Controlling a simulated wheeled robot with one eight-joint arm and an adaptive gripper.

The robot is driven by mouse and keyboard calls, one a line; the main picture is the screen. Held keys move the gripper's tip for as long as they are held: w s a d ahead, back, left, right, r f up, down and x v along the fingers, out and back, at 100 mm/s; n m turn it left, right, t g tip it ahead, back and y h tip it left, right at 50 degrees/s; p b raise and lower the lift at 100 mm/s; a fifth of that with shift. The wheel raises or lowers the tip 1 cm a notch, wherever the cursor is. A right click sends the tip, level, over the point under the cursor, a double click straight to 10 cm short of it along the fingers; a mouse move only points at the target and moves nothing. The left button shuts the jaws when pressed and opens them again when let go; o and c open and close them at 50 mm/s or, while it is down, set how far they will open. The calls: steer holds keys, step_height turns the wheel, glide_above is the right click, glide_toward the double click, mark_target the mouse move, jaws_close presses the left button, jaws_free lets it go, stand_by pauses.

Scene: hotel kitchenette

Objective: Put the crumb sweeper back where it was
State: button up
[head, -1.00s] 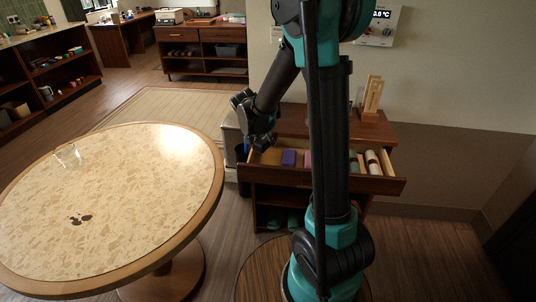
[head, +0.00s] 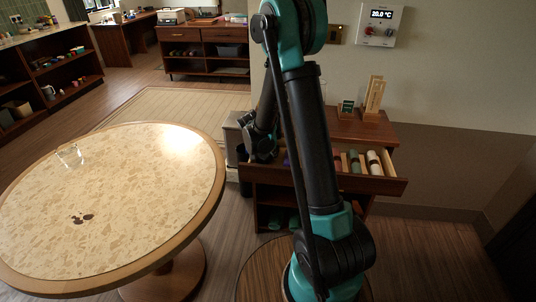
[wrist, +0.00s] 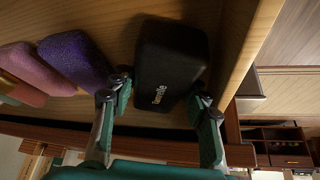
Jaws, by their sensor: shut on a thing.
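The crumb sweeper, seen as a black rounded block with small pale lettering (wrist: 172,52), is between my gripper's fingers in the wrist view. My gripper (wrist: 160,92) is shut on it, one finger at each side. It is inside the open wooden drawer, close to the drawer's side wall (wrist: 246,55); I cannot tell whether it touches the floor. In the head view my gripper (head: 263,150) is at the left end of the open drawer (head: 355,182), and my arm hides the sweeper and part of the drawer.
In the wrist view a purple block (wrist: 73,60) and a pink block (wrist: 30,68) lie left of the sweeper. Rolled items (head: 374,162) fill the drawer's right part. A wooden stand (head: 375,94) is on the cabinet. A round table (head: 140,170) with dark spots stands left.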

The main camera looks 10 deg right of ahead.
steer(key=shift+f, duration=0.2)
steer(key=o, duration=0.9)
steer(key=shift+o, duration=0.2)
steer(key=v, duration=1.2)
steer(key=shift+d+r, duration=0.1)
steer(key=s+d+f+n+y, duration=0.1)
steer(key=s+d+n+y, duration=0.1)
steer(key=s, duration=1.1)
steer(key=s+d+f+n+y, duration=0.1)
steer(key=s+d+n, duration=0.4)
steer(key=s, duration=0.8)
steer(key=shift+d+n+y, duration=0.35)
steer(key=shift+n+y, duration=0.15)
steer(key=shift+n, duration=0.1)
